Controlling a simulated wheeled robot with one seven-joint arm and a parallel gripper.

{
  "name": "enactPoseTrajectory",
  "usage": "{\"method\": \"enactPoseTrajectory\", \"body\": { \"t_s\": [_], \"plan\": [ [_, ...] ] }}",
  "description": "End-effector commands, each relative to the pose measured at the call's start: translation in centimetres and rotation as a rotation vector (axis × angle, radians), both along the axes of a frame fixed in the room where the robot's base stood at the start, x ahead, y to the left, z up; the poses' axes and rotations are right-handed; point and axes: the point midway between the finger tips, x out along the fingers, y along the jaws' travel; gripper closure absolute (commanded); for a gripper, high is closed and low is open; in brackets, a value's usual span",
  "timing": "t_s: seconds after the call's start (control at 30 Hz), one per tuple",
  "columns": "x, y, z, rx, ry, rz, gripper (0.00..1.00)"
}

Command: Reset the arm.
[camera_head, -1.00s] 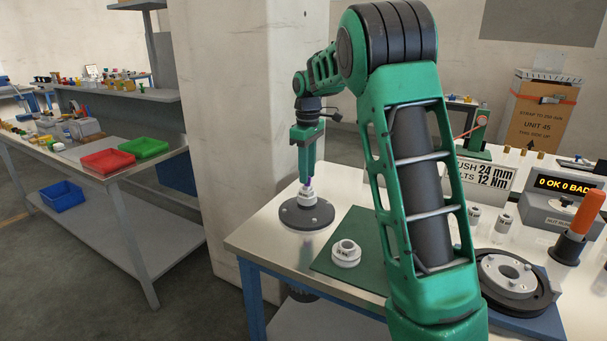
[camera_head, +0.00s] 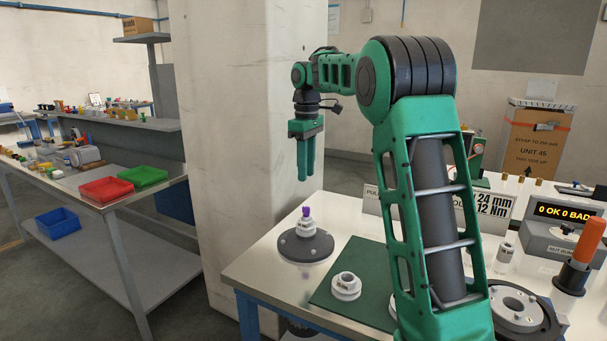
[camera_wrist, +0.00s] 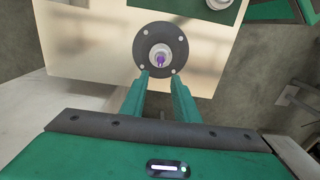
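My green arm is raised over the left part of the steel table. My gripper (camera_head: 305,178) points down and is empty, above and apart from the dark round base (camera_head: 288,243). In the wrist view my gripper (camera_wrist: 162,80) shows its two fingers with a gap between them. A white fitting (camera_head: 306,228) with a purple tip stands upright on the middle of the round base. From above it also shows as a white ring with purple in its centre.
A green mat (camera_head: 364,261) holds a white flanged part (camera_head: 346,286). To the right are a dark round fixture (camera_head: 517,305), an orange-handled tool (camera_head: 583,254), a counter display (camera_head: 566,213) and a sign (camera_head: 494,205). A pale pillar (camera_head: 240,120) stands close behind my gripper.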

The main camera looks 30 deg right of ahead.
Motion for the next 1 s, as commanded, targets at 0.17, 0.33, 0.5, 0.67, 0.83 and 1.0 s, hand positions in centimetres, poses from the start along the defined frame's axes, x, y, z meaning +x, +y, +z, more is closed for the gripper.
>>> {"method": "enactPoseTrajectory", "body": {
  "t_s": [0.17,0.33,0.5,0.67,0.83,1.0],
  "plan": [
    [0.0,0.0,0.0,0.0,0.0,0.0,0.72],
    [-0.3,0.0,0.0,0.001,0.0,-0.007,0.72],
    [-3.4,-0.3,0.1,0.014,-0.004,-0.108,0.72],
    [-9.5,-0.6,-0.5,0.034,-0.007,-0.3,0.72],
    [-16.7,-0.9,-2.2,0.046,-0.007,-0.514,0.72],
    [-24.3,-0.9,-4.9,0.049,-0.004,-0.721,0.72]
  ]
}}
